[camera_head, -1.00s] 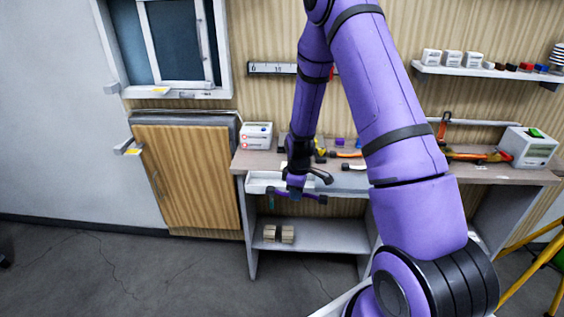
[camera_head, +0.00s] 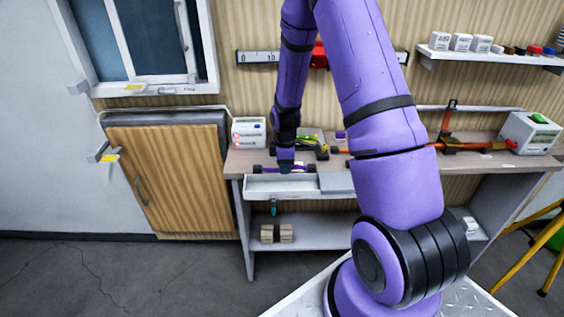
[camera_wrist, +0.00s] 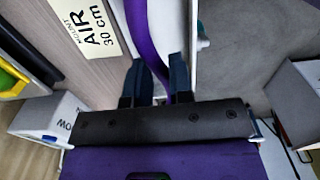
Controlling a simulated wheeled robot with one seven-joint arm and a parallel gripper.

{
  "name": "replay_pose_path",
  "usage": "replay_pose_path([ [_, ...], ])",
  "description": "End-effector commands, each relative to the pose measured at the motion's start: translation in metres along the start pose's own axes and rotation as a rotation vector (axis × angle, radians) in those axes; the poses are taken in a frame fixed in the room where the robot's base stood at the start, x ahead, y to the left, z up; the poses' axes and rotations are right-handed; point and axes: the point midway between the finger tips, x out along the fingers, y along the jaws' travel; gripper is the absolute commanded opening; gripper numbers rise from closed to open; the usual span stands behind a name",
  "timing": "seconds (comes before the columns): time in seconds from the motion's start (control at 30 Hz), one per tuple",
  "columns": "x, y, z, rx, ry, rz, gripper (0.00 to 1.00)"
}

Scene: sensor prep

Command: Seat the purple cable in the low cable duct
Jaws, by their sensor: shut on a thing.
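The purple cable (camera_head: 301,168) lies roughly level at the front of the bench, with dark ends either side of my gripper (camera_head: 286,172). In the wrist view the purple cable (camera_wrist: 138,40) runs down and passes between the two dark blue fingers of my gripper (camera_wrist: 161,82), which is shut on it. A pale, open, trough-like channel (camera_head: 262,189), perhaps the low cable duct, runs along the bench front just below the cable in the head view. I cannot tell whether the cable touches it. A white strip (camera_wrist: 193,45) runs beside the right finger in the wrist view.
The bench top (camera_head: 470,160) holds a white box (camera_head: 249,132) at left, tools behind my gripper, and a device (camera_head: 530,132) at right. A lower shelf (camera_head: 325,232) bears wooden blocks (camera_head: 277,233). A label (camera_wrist: 88,30) lies left of the cable.

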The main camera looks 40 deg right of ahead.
Motion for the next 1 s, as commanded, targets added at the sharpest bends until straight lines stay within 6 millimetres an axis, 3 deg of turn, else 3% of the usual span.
replay_pose_path([
  [0.7, 0.059, 0.0, 0.0, 0.0, -0.001, -0.001, 0.0],
  [1.0, 0.071, 0.0, 0.0, 0.001, 0.0, 0.0, 0.0],
])
